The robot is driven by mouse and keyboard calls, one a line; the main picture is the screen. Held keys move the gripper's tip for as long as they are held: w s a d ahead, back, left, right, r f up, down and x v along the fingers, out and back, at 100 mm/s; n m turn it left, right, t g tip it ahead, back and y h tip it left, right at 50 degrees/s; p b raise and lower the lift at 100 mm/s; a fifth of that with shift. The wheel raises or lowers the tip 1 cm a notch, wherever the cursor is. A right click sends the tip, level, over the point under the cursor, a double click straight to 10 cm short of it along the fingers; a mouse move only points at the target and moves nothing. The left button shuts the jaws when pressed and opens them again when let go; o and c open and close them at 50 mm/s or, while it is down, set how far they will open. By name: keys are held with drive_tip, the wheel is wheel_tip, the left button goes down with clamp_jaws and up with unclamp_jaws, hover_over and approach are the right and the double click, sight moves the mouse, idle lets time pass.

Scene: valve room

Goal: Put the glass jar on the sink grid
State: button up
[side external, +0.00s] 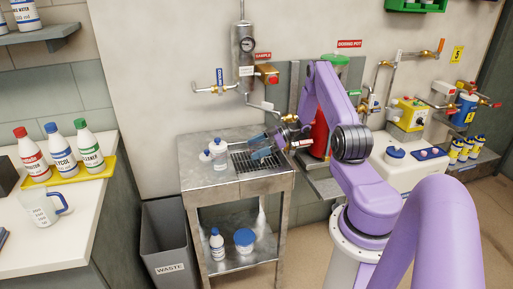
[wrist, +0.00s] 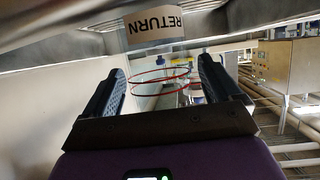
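The glass jar (wrist: 160,85) is clear with thin red rings and shows between my two fingers in the wrist view. It spans nearly the whole gap, and my gripper (wrist: 162,88) appears shut on it. In the side view my gripper (side external: 268,145) is tilted down to the left, over the back right of the steel stand. A bluish see-through shape at its fingers, probably the jar, is small and partly unclear there. The dark sink grid (side external: 243,162) is set in the stand's top, beneath and beside my gripper. Whether the jar touches the grid cannot be told.
A pipe with a gauge (side external: 244,55) and valves is on the wall behind. A waste bin (side external: 168,240) stands left of the stand. A red cylinder (side external: 320,130) is close on the right.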

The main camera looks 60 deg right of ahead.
drive_tip(key=shift+s+d+r, duration=0.1)
drive_tip(key=shift+d+r, duration=0.05)
drive_tip(key=shift+r, duration=0.1)
drive_tip(key=v, duration=1.1)
drive_tip(key=shift+s+d, duration=0.2)
drive_tip(key=shift+s, duration=0.05)
